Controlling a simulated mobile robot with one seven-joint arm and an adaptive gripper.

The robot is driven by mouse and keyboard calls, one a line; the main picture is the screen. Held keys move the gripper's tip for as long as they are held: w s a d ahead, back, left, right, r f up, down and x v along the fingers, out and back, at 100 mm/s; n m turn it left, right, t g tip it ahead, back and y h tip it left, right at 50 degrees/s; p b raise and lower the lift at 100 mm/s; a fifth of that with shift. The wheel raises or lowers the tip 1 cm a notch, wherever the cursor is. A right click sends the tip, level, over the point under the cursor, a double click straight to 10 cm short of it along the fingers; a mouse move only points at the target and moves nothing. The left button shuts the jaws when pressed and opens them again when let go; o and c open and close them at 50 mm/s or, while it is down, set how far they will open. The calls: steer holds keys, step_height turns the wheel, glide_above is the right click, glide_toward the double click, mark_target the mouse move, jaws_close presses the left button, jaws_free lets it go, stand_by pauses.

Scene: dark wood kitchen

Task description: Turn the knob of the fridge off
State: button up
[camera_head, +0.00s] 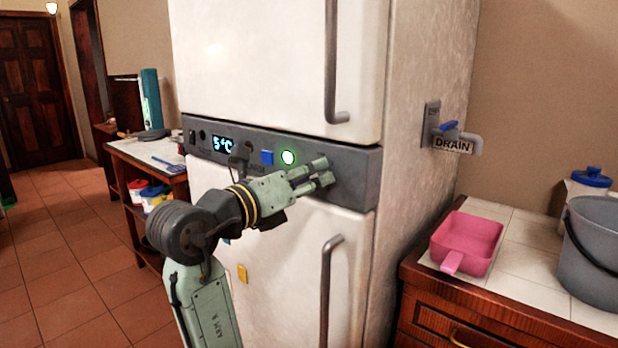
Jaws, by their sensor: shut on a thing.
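The white fridge (279,72) stands in the middle, with a grey control panel (358,184) between its upper and lower doors. My gripper (328,172) reaches from the lower left to the right part of the panel. Its two fingers are shut on the fridge knob, one above the other. The fingers hide the knob almost wholly, so I cannot tell which way it is turned.
The upper door handle (331,62) and lower door handle (325,285) stick out near my gripper. A pink scoop (468,242) and a grey bucket (594,252) stand on the right counter. Open tiled floor lies at left.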

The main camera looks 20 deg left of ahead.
steer(key=c, duration=0.5)
